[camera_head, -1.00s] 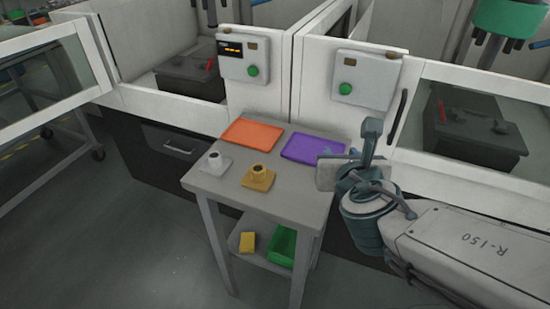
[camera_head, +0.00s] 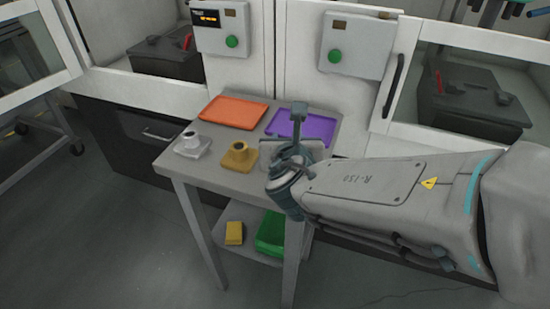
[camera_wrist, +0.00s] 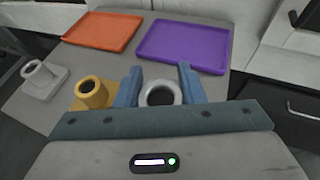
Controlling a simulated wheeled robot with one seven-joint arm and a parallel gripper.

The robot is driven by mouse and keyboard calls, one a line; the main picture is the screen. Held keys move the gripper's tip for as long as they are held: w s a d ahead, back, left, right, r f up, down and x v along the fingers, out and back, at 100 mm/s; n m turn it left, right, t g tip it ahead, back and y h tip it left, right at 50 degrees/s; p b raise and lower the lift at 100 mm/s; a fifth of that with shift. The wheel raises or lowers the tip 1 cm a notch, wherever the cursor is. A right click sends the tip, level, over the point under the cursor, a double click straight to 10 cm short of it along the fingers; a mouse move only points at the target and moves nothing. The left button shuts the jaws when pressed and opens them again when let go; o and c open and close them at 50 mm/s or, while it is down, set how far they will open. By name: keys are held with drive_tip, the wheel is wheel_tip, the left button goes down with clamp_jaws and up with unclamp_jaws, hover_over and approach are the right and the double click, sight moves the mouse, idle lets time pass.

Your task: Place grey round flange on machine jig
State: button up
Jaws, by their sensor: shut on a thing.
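My gripper (camera_wrist: 160,84) is shut on the grey round flange (camera_wrist: 152,97), whose ring top shows between the two blue fingers in the wrist view. In the head view my wrist is over the right part of the table, and the flange and fingertips cannot be made out. Whether the flange touches the table cannot be told. Dark fixtures sit inside the two machines, at left (camera_head: 165,56) and right (camera_head: 478,100); each has a red part. Which one is the machine jig is unclear.
A yellow square-based flange (camera_head: 239,156) and a light grey square-based one (camera_head: 192,145) stand on the grey table (camera_head: 205,176), left of my gripper. Orange (camera_head: 234,111) and purple (camera_head: 283,127) trays lie behind. Machine walls with green-button panels (camera_head: 355,46) rise behind the table.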

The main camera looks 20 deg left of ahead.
drive_tip(key=a+f, duration=0.1)
drive_tip(key=a, duration=0.1)
drive_tip(key=shift+w+a+f, duration=0.4)
wheel_tip(320, 180, down, 4)
drive_tip(key=shift+f+b, duration=0.1)
drive_tip(key=shift+b, duration=1.05)
drive_tip(key=o, duration=0.7)
drive_tip(key=shift+c, duration=0.2)
drive_tip(key=shift+o, duration=0.8)
